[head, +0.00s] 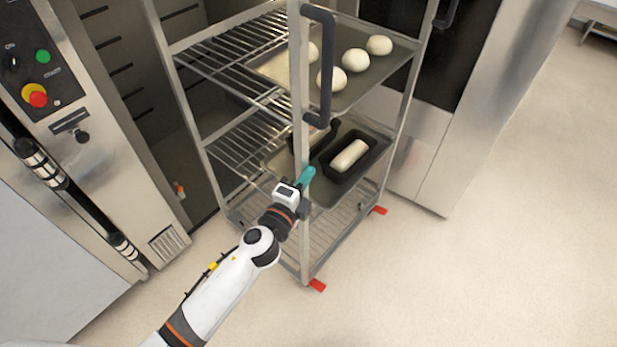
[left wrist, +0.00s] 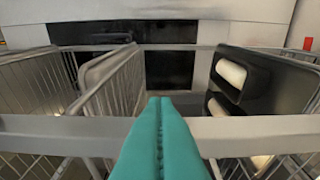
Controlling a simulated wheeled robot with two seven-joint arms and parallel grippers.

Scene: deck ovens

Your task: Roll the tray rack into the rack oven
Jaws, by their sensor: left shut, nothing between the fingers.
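The tray rack (head: 305,240) is a metal frame on wheels, standing on the floor just right of the open rack oven (head: 125,70). It carries a tray of dough balls (head: 370,88) and, lower, a tray with a loaf tin (head: 349,158). A black upright handle (head: 324,70) is on its near post. My left gripper (head: 308,175) has teal fingers, shut and empty, at that post below the handle. In the left wrist view the fingers (left wrist: 160,140) lie together across the post (left wrist: 245,127); contact is unclear. My right gripper is out of view.
The oven's control panel (head: 35,65) with a red knob and green button is at the left, by the oven door (head: 60,215). Another steel unit (head: 440,130) stands behind the rack. Red tabs (head: 317,285) show at the rack's feet. The floor (head: 500,250) at right is clear.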

